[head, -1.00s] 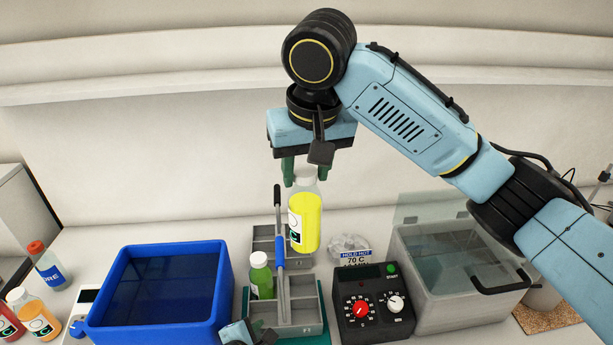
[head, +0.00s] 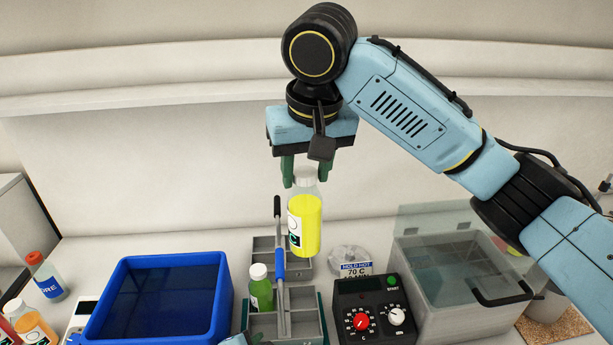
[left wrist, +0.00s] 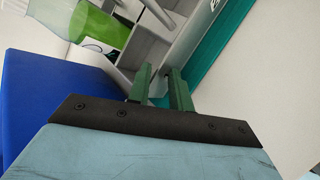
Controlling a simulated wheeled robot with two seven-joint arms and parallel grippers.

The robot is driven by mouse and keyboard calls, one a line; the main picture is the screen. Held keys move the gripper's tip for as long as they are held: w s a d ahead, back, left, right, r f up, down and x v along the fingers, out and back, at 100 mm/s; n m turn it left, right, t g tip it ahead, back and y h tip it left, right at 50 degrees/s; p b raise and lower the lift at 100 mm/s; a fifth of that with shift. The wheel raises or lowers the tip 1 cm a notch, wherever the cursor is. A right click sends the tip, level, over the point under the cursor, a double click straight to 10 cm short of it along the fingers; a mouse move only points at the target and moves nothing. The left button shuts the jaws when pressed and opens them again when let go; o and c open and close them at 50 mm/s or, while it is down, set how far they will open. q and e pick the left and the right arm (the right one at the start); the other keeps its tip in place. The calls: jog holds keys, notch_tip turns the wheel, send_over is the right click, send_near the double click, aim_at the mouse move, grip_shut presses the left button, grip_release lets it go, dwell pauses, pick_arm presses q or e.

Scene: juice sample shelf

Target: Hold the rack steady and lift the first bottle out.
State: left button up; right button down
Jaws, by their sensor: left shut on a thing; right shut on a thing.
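A bottle of yellow juice (head: 305,224) with a white cap hangs almost upright above the grey rack (head: 262,326). My right gripper (head: 306,174) points down and is shut on the bottle's cap end. A bottle of green juice (head: 260,290) stands in the rack's left side, beside the central handle (head: 279,262) with its blue grip. My left gripper shows in the left wrist view (left wrist: 161,90), shut on the wall of the rack (left wrist: 150,48); the exact contact is hard to see. In the head view only a scrap of my left arm shows at the bottom edge.
A blue tub (head: 225,310) stands left of the rack. Several other bottles stand at the far left.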

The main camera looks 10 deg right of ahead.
pick_arm(q)
jog(key=o, duration=0.9)
jog(key=shift+f, duration=0.25)
jog(key=shift+r, duration=0.1)
jog(key=shift+s+r, duration=0.1)
